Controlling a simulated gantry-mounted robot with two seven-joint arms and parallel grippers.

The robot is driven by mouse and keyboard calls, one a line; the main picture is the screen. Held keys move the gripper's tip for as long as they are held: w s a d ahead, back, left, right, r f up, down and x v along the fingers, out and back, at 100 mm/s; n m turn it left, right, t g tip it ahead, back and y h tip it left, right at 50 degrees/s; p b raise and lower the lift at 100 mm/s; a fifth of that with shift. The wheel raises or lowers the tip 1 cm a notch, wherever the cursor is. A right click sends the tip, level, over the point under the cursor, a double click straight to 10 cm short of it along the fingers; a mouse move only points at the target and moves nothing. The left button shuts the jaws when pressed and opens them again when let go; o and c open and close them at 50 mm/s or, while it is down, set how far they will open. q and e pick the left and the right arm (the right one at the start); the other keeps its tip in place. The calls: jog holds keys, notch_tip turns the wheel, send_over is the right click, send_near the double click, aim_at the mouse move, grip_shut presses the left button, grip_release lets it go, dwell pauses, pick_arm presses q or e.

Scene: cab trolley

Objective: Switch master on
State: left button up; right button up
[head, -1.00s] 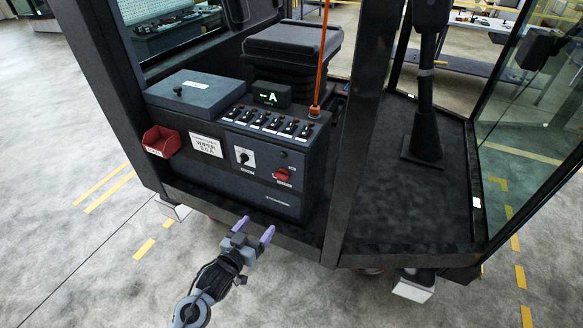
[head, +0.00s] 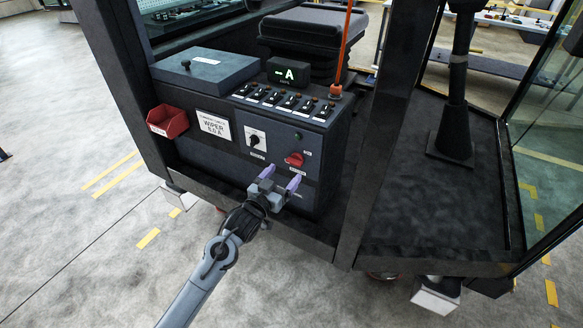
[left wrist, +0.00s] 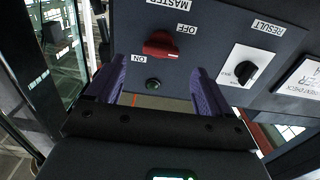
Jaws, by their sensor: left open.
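The red master switch (head: 294,159) is on the front face of the dark control box (head: 225,158), towards its right. In the left wrist view the red master knob (left wrist: 161,44) shows upside down, with a MASTER label (left wrist: 168,3), an OFF label (left wrist: 186,29) and an ON label (left wrist: 139,59) around it. My left gripper (head: 280,178) is open and empty, in front of the panel just below the switch. In the left wrist view its two purple fingers (left wrist: 160,85) stand apart to either side of the knob, and I see no contact. My right gripper is not in view.
A black rotary knob (head: 256,139) labelled RESULT sits left of the switch. A small green lamp (left wrist: 153,85) is near the red knob. A red bin (head: 168,121) hangs at the box's left. A row of toggles (head: 285,101) and a display (head: 288,72) are on top. A cab post (head: 385,135) stands at right.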

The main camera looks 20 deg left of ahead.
aim_at(293, 163)
pick_arm(q)
jog(key=shift+w+d+b, duration=0.25)
jog(key=shift+w+b, duration=0.05)
jog(key=shift+w, duration=1.15)
jog(key=shift+w+d+b, duration=0.2)
jog(key=shift+w+b, duration=0.05)
jog(key=shift+w, duration=1.2)
jog(key=c, duration=1)
jog(key=shift+c, duration=0.2)
